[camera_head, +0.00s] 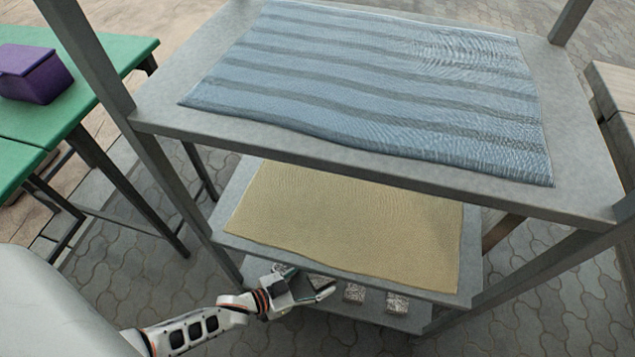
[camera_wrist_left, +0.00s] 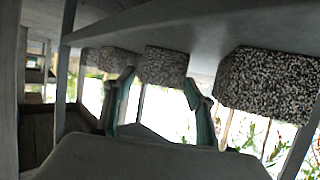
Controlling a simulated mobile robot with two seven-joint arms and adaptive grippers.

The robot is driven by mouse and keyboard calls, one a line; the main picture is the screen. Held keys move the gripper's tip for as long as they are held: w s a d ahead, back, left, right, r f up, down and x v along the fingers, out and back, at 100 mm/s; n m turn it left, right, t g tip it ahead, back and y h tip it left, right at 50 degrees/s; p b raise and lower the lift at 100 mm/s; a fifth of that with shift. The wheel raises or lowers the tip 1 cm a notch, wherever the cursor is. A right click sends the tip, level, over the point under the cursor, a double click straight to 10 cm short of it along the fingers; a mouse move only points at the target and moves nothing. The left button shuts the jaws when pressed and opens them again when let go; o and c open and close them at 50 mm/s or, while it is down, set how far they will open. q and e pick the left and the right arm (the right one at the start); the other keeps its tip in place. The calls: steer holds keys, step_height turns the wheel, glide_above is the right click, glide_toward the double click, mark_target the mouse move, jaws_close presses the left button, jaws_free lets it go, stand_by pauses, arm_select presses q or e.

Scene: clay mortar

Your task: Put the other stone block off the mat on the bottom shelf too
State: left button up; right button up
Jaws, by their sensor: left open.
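In the head view, two speckled grey stone blocks, one (camera_head: 354,293) nearer my gripper and one (camera_head: 397,303) farther right, sit on the bottom shelf (camera_head: 392,321). My left gripper (camera_head: 322,286) is open at that shelf, left of both, below the middle shelf's front edge. In the left wrist view the picture looks upside down. Three stone blocks show against the shelf surface: a left one (camera_wrist_left: 108,60), a middle one (camera_wrist_left: 163,66) and a large near one (camera_wrist_left: 268,85). The open fingers (camera_wrist_left: 160,82) frame the middle block; contact cannot be told. My right gripper is out of view.
The middle shelf holds a yellow mat (camera_head: 350,222) and the top shelf a blue striped mat (camera_head: 370,85); both look bare. Grey posts (camera_head: 175,190) bound the rack. A green table (camera_head: 105,70) with a purple box (camera_head: 35,73) stands at left.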

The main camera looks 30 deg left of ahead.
arm_select(q)
steer(key=shift+r, duration=0.15)
steer(key=v, duration=0.1)
steer(key=p+v, duration=0.1)
steer(key=shift+s+a+r, duration=0.15)
steer(key=shift+a+r, duration=0.1)
steer(key=shift+r, duration=0.1)
steer(key=p+v, duration=0.2)
steer(key=v, duration=0.5)
steer(key=shift+s+a+p, duration=0.15)
steer(key=shift+s+p, duration=0.15)
steer(key=shift+s, duration=0.05)
steer(key=shift+v, duration=0.75)
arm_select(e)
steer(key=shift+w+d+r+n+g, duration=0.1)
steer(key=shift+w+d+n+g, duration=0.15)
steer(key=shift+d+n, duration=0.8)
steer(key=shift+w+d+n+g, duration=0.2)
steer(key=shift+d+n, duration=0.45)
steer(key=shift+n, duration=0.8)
arm_select(q)
steer(key=shift+s+f, duration=0.1)
steer(key=shift+f, duration=0.05)
